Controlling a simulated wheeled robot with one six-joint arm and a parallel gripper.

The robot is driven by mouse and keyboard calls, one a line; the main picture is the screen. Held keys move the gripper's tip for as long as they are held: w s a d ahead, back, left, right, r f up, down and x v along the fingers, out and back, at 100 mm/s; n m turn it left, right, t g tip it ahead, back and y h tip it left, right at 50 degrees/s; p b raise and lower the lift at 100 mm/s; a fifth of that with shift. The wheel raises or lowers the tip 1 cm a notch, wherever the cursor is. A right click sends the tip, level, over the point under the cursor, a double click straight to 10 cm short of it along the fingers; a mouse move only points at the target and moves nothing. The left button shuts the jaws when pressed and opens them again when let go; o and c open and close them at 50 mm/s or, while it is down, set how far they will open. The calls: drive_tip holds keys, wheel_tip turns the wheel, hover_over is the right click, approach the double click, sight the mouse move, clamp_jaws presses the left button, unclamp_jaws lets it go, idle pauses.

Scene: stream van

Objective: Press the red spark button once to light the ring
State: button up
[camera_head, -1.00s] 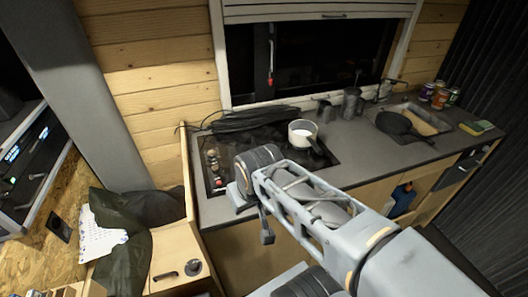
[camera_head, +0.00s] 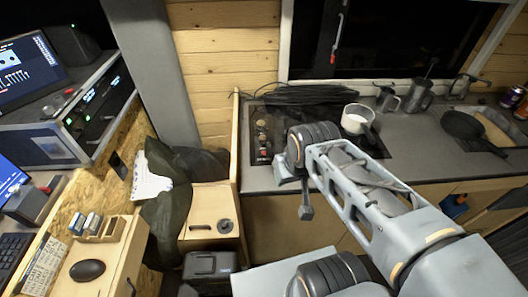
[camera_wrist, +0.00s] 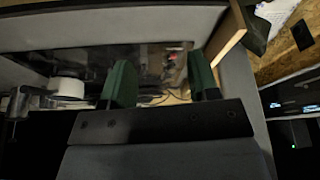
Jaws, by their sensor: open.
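The red spark button (camera_head: 264,151) is a small red spot at the front left of the dark hob (camera_head: 372,148), below a short column of knobs. A white saucepan (camera_head: 356,120) with a dark handle stands on the hob's right part. It also shows at the left of the wrist view (camera_wrist: 68,88). No flame shows. In the wrist view my gripper (camera_wrist: 162,82) is open and empty, its two green fingers apart in front of the hob. In the head view my arm's end is just right of the button, and the fingers cannot be made out. The ring itself is not clear.
A wooden panel edge (camera_head: 235,150) rises left of the hob. A dark cloth bundle (camera_head: 165,215) and a desk with a mouse (camera_head: 87,270) are further left.

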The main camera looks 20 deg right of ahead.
clamp_jaws()
idle(0.3)
idle(1.2)
